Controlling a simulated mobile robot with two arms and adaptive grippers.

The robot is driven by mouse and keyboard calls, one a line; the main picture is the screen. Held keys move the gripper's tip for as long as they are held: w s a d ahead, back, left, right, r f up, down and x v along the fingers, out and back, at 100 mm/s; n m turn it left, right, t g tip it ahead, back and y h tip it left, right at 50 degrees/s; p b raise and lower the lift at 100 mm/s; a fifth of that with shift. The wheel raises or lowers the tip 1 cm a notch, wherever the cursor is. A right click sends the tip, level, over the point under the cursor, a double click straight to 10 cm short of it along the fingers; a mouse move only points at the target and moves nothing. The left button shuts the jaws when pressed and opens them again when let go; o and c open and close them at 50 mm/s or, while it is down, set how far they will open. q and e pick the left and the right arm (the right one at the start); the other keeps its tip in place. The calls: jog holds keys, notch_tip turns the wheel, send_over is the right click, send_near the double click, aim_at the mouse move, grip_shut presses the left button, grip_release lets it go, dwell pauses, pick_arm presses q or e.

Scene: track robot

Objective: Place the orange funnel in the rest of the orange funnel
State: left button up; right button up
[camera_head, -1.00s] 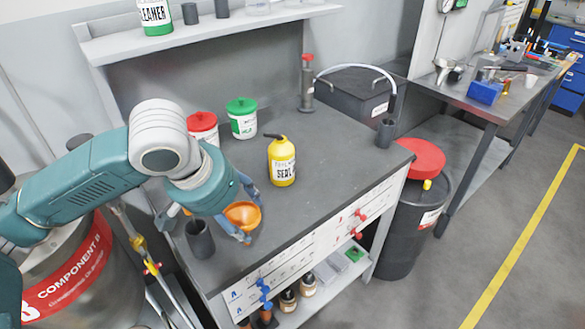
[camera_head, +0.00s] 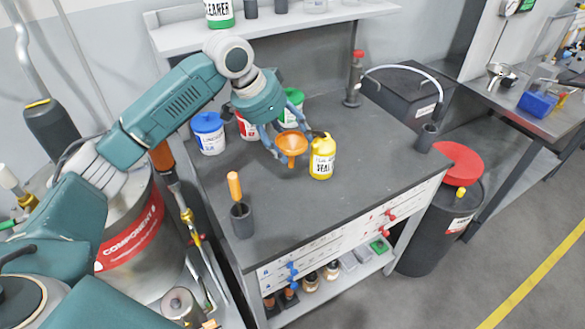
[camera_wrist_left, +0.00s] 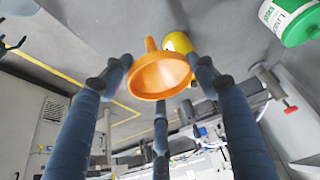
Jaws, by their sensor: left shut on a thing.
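The orange funnel (camera_head: 291,144) is held by my left gripper (camera_head: 290,138), above the grey bench top (camera_head: 350,200), beside the yellow bottle (camera_head: 322,158). In the left wrist view the funnel (camera_wrist_left: 160,76) sits between the blue fingers, its wide mouth facing the camera. The gripper is shut on it. A dark cup (camera_head: 241,222) at the bench's front left holds an orange-handled tool (camera_head: 234,186). Another dark cup (camera_head: 426,138) stands at the right end. I cannot tell which holder is the funnel's rest. My right gripper is not in view.
Tubs with blue (camera_head: 208,132), red and green lids stand behind the arm, the latter two partly hidden. A pump-like column (camera_head: 353,82) stands at the back. A drum with a red lid (camera_head: 458,164) is beside the bench. The bench's front middle is clear.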

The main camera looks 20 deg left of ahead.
aim_at(290, 167)
pick_arm(q)
notch_tip(290, 167, down, 6)
jog(key=shift+r+p, duration=0.15)
jog(key=shift+p, duration=0.2)
jog(key=shift+f, duration=0.6)
notch_tip(290, 167, down, 3)
jog(key=shift+f+p, duration=0.2)
jog(key=shift+p, duration=0.15)
jog(key=shift+f, duration=0.25)
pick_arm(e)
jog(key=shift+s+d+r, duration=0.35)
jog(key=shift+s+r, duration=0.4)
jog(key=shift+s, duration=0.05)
pick_arm(q)
jog(key=shift+f, duration=0.1)
jog(key=o, duration=0.8)
jog(key=shift+o, duration=0.4)
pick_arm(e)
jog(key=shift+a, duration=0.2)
